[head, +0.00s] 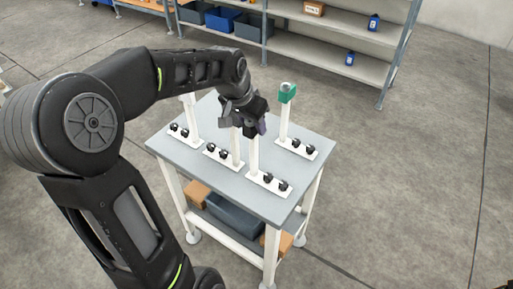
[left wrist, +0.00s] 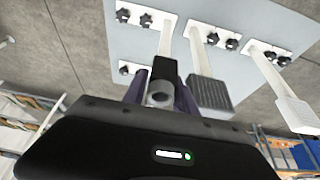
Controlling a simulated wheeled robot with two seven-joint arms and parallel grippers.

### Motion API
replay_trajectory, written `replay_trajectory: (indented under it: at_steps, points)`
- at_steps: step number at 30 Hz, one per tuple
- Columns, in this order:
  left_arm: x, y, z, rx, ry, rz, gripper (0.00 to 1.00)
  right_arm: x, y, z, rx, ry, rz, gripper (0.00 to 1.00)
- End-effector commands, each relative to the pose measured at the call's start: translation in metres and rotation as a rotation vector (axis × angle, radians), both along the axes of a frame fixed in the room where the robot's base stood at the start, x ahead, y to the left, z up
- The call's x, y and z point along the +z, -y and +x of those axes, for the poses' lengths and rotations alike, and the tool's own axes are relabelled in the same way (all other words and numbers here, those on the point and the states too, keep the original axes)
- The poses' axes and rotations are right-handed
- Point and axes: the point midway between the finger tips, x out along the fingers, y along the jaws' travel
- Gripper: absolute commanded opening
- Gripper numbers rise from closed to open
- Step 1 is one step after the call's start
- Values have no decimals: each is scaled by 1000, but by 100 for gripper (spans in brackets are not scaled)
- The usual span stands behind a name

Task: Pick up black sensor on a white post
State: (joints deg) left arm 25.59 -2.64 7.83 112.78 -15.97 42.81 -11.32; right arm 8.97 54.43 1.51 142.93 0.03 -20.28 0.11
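The black sensor (left wrist: 164,70) tops a white post (left wrist: 166,38) and sits between the two fingers of my left gripper (left wrist: 162,92) in the left wrist view. The fingers flank it, with a narrow gap showing on the left side. The gripper looks open; contact is not clear. In the head view my left gripper (head: 252,122) is over the grey table (head: 220,175), at the top of the front post (head: 253,158), and hides the sensor there. My right gripper is not in view.
A green sensor (head: 287,92) on a post stands at the table's right. A dark grey head (left wrist: 211,96) and a white head (left wrist: 297,113) top neighbouring posts. Boxes and a dark bin (head: 235,215) lie on the lower shelf. A shelf rack (head: 330,60) stands behind.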

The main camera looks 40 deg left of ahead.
Motion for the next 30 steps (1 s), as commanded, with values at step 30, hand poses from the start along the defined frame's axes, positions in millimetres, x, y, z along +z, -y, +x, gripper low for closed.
replay_trajectory:
  at_steps: [30]
  points:
    - [0,0,0,0,0,0,0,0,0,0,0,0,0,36]
